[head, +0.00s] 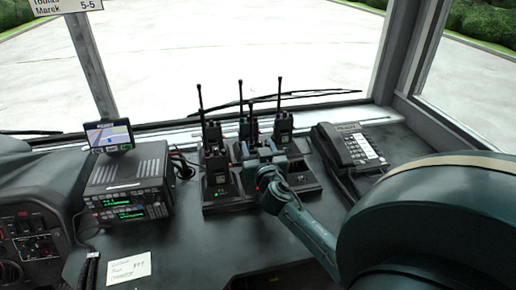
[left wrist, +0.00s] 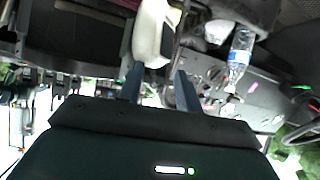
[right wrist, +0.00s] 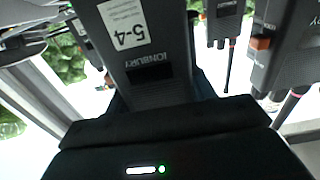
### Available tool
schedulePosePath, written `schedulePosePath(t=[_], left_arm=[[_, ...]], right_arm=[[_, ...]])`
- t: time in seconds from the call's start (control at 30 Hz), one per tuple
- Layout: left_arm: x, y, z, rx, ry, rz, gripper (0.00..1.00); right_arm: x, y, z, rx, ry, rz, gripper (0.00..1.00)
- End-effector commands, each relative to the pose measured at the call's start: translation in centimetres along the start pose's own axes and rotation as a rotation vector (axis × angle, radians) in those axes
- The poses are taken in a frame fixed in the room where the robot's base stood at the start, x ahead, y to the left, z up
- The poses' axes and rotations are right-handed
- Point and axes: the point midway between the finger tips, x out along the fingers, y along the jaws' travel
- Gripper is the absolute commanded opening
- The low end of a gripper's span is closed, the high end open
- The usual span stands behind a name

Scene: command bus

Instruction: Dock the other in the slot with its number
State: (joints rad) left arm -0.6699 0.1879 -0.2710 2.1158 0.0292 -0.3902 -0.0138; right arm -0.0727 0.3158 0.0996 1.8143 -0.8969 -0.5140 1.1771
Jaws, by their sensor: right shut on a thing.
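My right gripper (head: 266,166) is shut on a dark handheld radio (right wrist: 148,80) over the charging dock (head: 222,205). In the right wrist view its label (right wrist: 126,24) reads 5-4. In the head view the gripper hides much of it, and I cannot tell whether it touches a slot. A radio (head: 216,168) stands in the dock's front left, with a green light below it. Another radio (head: 283,130) stands at the back right, and one more is partly hidden at the back middle. Slot numbers are not readable. My left gripper (left wrist: 158,76) is open and empty, away from the dock.
A desk phone (head: 345,146) stands right of the dock. A radio set (head: 125,185) with a small screen (head: 108,135) is on the left. A paper note (head: 129,267) lies in front. The windscreen and wiper are behind.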

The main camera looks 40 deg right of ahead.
Motion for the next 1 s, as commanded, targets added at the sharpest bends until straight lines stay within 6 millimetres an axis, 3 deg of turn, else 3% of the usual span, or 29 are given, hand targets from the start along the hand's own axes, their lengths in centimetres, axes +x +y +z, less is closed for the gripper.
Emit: schedulePosePath(t=[0.9, 0.93, 1.0], left_arm=[[0.33, -0.31, 0.19, -0.006, 0.010, -0.009, 0.35], [0.32, -0.31, 0.15, -0.006, 0.010, -0.009, 0.35], [0.30, -0.31, 0.12, -0.007, 0.010, -0.009, 0.35]], right_arm=[[0.03, -0.01, 0.41, 0.001, 0.004, 0.000, 0.11], [0.03, 0.00, 0.40, 0.000, 0.003, 0.000, 0.55], [0.03, 0.00, 0.38, 0.000, 0.003, 0.000, 0.61]])
